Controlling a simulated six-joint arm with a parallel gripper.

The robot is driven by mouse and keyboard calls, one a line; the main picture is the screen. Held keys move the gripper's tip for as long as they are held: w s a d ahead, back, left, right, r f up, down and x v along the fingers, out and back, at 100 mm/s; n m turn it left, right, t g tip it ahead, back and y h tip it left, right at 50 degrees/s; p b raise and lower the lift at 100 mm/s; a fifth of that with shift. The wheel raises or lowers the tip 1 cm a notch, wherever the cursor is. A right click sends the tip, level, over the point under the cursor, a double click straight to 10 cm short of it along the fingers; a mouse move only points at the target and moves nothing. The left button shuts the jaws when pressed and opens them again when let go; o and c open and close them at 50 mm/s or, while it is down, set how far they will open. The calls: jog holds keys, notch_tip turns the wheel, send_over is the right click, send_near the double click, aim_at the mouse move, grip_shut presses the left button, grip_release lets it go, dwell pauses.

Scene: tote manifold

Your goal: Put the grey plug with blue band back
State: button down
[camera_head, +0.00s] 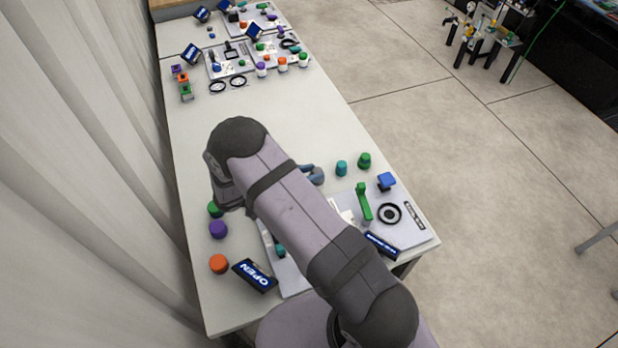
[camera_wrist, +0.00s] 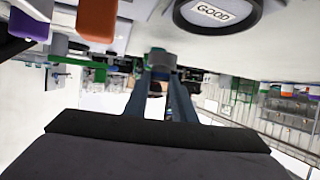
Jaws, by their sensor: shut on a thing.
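The plug is small and partly covered by the fingertips. In the head view my arm hides most of the gripper. The near grey board (camera_head: 405,236) lies at the table's front right, partly covered by my arm. I cannot make out the plug's seat.
On the board are a green lever (camera_head: 363,203), a black ring (camera_head: 389,214) and a blue knob (camera_head: 386,181). Teal (camera_head: 341,168) and green caps stand behind it. Purple (camera_head: 218,229) and orange (camera_head: 219,264) caps and an OPEN sign (camera_head: 255,275) stand left. The middle table is clear.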

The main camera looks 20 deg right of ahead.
jog(key=shift+f, duration=1.35)
jog(key=shift+f, duration=0.1)
jog(key=c, duration=1.5)
grip_release()
